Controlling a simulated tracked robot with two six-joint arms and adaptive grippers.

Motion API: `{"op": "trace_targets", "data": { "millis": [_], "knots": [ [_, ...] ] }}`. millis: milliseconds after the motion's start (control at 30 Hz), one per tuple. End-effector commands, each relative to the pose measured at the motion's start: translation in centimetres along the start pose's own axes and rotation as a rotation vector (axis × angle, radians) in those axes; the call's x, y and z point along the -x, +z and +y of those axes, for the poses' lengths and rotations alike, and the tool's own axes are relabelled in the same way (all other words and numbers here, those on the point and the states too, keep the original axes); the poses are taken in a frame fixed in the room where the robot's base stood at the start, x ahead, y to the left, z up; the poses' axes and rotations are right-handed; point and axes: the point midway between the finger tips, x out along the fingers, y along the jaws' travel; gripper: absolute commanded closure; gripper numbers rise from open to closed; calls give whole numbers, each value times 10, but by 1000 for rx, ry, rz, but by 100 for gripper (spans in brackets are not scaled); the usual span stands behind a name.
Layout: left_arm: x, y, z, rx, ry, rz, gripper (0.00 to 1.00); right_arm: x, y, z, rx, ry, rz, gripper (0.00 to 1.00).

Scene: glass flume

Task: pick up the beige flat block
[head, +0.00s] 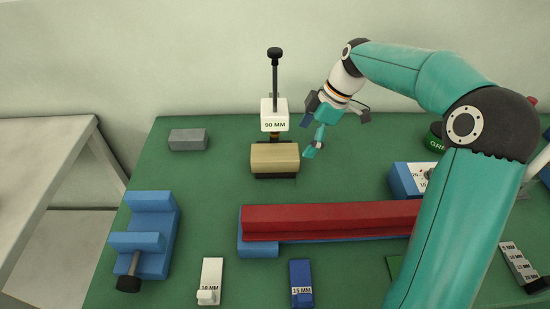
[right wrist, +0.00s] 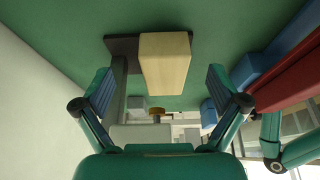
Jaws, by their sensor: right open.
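The beige flat block (head: 275,158) rests on a dark base (head: 275,176) in front of the white 90 MM piece, near the back middle of the green table in the head view. My right gripper (head: 310,138) is just right of the block, apart from it, with its fingers pointing down and left. In the right wrist view the block (right wrist: 164,62) shows ahead, between the lines of the two spread fingers (right wrist: 160,80). The gripper is open and nothing is between its fingers. My left gripper is not in view.
A white 90 MM piece (head: 274,114) with a black upright rod stands right behind the block. A long red bar (head: 330,218) lies in front. A grey block (head: 188,139) sits left, a blue vise-like piece (head: 147,235) front left. The table between grey and beige blocks is clear.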

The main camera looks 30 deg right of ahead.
Motion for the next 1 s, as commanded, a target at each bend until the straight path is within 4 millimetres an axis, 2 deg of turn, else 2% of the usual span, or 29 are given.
{"op": "trace_targets", "data": {
  "millis": [233,500,800,1000],
  "knots": [
    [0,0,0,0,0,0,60,-17,-1,-2,0,-2,0,3],
    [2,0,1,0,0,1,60,-53,-4,-5,1,-3,0,3],
    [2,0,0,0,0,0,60,-58,-4,-4,2,0,0,3],
    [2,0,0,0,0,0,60,-57,-4,-4,2,0,0,36]
  ]
}}
